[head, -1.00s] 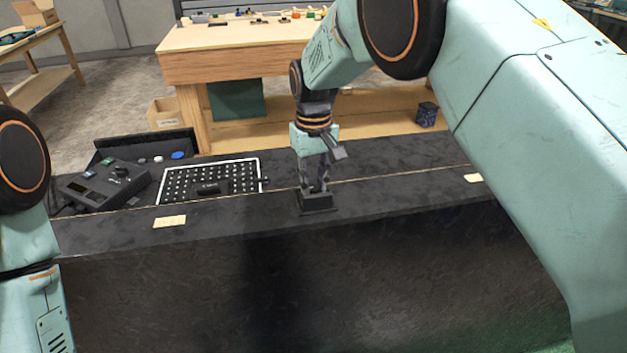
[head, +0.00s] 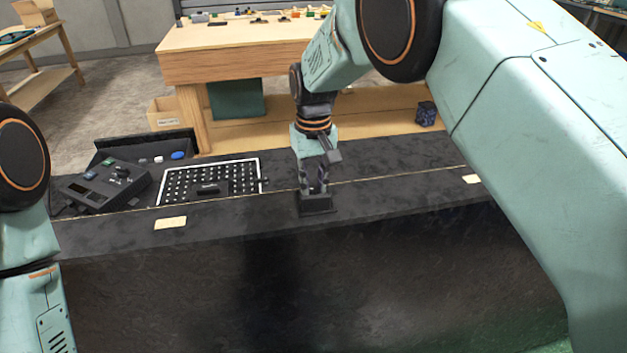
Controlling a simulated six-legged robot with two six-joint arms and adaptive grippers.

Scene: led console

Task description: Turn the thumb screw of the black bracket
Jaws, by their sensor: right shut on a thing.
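The black bracket (head: 317,205) sits on the dark console top near its front edge, at the middle of the head view. My right gripper (head: 314,188) reaches down onto it from above, with its fingers at the bracket's top. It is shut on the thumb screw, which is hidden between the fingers. My left arm shows at the left edge, but its gripper is out of view.
A control box (head: 105,184) with buttons and a white-framed LED panel (head: 210,181) lie on the console left of the bracket. Pale labels (head: 170,223) mark the top. A wooden workbench (head: 235,66) stands behind.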

